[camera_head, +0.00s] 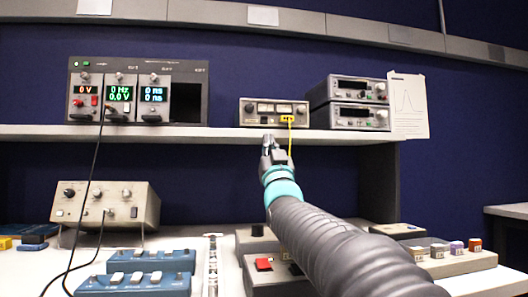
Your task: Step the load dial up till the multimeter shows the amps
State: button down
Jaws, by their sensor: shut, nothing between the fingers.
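My gripper (267,143) is shut and empty. It points up at the shelf's front edge, just below a small beige instrument (262,112) with two meter windows and a yellow plug with a yellow cable. I cannot tell whether the fingertips touch the shelf. On the shelf at the left, a dark rack (190,76) holds three modules. Several knobs are in view, but no label tells which is the load dial. I cannot tell which instrument is the multimeter; no amps reading is legible.
Two stacked grey instruments (350,103) and a paper sheet (409,107) are at the shelf's right. Below, a beige box with knobs (107,205), blue switch boxes (150,265) and a red-button box (272,272) stand on the bench. Black cables hang at left.

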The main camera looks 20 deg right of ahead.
aim_at(257, 230)
jog(key=z, duration=0.05)
jog(key=k, duration=1)
jog(key=u, duration=0.05)
